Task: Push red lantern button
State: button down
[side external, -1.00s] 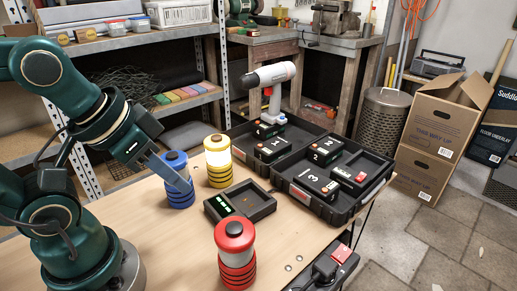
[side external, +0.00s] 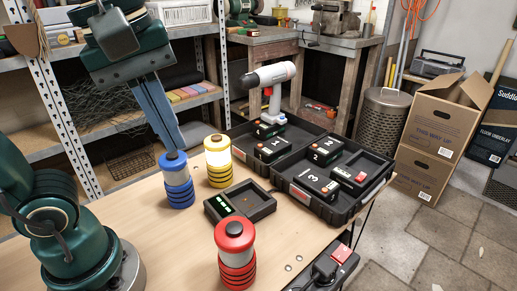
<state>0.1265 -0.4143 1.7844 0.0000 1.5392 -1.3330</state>
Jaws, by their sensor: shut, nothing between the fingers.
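The blue lantern (side external: 178,181) stands further back on the left, also with an unlit band. The yellow lantern (side external: 218,162) stands beside it, and its band glows. My gripper (side external: 172,152) is shut and empty, pointing down with its tips at or just behind the top of the blue lantern. I cannot tell if they touch it. My gripper is well apart from the red lantern.
A charger tray (side external: 240,202) with green lights lies between the red and yellow lanterns. An open black case (side external: 313,214) with several numbered batteries and a drill (side external: 270,88) is to the right. The table (side external: 140,222) is clear left of the red lantern.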

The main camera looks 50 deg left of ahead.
aim_at(234, 227)
jog(key=w+d+r+n+g, duration=0.2)
jog(key=w+d+n, duration=0.1)
jog(key=d, duration=0.4)
jog(key=shift+w+r+n+g, duration=0.3)
jog(key=shift+w+r+n, duration=0.1)
jog(key=shift+n, duration=0.2)
jog(key=shift+f, duration=0.1)
jog(key=shift+f, duration=6.95)
jog(key=shift+f, duration=0.1)
